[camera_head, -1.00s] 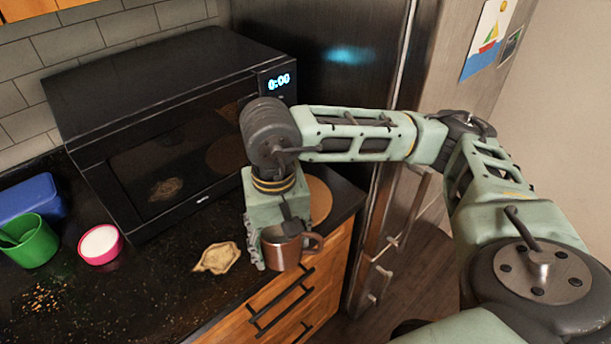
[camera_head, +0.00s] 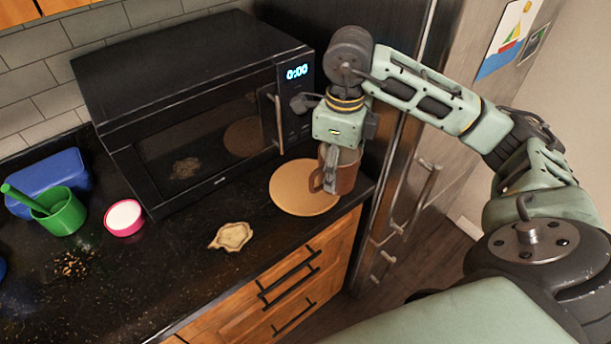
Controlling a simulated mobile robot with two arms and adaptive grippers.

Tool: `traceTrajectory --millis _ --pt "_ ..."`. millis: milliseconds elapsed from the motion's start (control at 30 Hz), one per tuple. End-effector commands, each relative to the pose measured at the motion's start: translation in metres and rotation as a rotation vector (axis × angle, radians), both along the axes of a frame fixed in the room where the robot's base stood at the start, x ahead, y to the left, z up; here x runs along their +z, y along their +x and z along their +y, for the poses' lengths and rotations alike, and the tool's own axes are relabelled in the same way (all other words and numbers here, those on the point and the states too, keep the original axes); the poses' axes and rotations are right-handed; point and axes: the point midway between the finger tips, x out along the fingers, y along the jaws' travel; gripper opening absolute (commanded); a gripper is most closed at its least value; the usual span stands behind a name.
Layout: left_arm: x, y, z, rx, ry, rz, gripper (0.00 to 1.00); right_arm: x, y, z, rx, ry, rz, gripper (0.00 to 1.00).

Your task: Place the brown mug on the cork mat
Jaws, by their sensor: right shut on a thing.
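The brown mug (camera_head: 345,178) is upright in my right gripper (camera_head: 331,172), which points down and is shut on it. The mug's handle faces left. The round cork mat (camera_head: 295,190) lies on the dark counter in front of the microwave. The mug is at the mat's right side and covers part of its right edge in the picture. I cannot tell whether the mug's base touches the mat or the counter or hangs above them. My left gripper is not in view.
The black microwave (camera_head: 200,135) stands close behind the mat. A beige flat piece (camera_head: 232,236) lies to its left, then a pink bowl (camera_head: 124,217), a green cup (camera_head: 62,212) and a blue container (camera_head: 48,175). The counter's front edge is near; the fridge stands right.

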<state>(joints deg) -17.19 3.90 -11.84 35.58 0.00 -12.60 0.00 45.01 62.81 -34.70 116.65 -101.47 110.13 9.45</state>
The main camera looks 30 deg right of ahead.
Motion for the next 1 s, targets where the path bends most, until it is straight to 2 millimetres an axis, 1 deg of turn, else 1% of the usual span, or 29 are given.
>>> traceTrajectory --millis 33,100,300,400,500,600,700,867,1000 --pt "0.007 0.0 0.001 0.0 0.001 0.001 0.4 -0.002 0.009 0.002 -0.001 0.004 0.003 0.21" --pt "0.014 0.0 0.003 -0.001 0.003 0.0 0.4 -0.01 0.024 0.004 0.0 0.006 0.004 0.21" --pt "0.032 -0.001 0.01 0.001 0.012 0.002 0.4 -0.037 0.069 0.007 0.002 0.004 0.003 0.21" --pt "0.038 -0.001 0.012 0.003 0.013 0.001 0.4 -0.049 0.086 0.008 0.003 0.003 0.003 0.21" --pt "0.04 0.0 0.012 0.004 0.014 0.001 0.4 -0.056 0.098 0.009 0.003 0.003 0.001 0.21" --pt "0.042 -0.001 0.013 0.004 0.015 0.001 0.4 -0.062 0.104 0.008 0.004 0.0 0.001 0.21" --pt "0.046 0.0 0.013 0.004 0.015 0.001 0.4 -0.067 0.105 0.009 0.005 0.001 0.003 0.21" --pt "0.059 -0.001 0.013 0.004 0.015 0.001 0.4 -0.09 0.104 0.008 0.004 0.0 0.005 0.21" --pt "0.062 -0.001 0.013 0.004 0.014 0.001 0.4 -0.102 0.105 0.008 0.006 -0.001 0.001 0.21"
